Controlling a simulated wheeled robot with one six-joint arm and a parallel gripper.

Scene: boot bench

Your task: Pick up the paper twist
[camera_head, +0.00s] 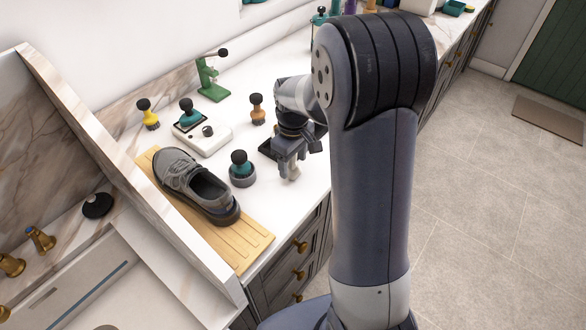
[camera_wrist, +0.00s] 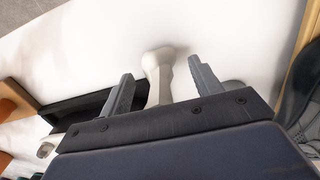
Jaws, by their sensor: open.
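The paper twist (camera_wrist: 158,72) looks like a pale, off-white piece with a rounded, flared end. It lies between the two fingers of my gripper (camera_wrist: 161,75) in the wrist view, with a gap on each side. Its near end is hidden behind my gripper's body. In the head view, my gripper (camera_head: 294,158) points down over the white counter near its front edge. A small pale part of the paper twist (camera_head: 293,172) shows below the fingers there. My gripper is open.
A grey shoe (camera_head: 185,175) stands on a wooden board (camera_head: 236,240) to the left. A teal-topped brush (camera_head: 240,165) in a grey round holder stands between. A white device (camera_head: 203,138), a brown-handled brush (camera_head: 257,108) and a green stand (camera_head: 210,80) are behind. A dark tray (camera_head: 267,148) is beside my gripper.

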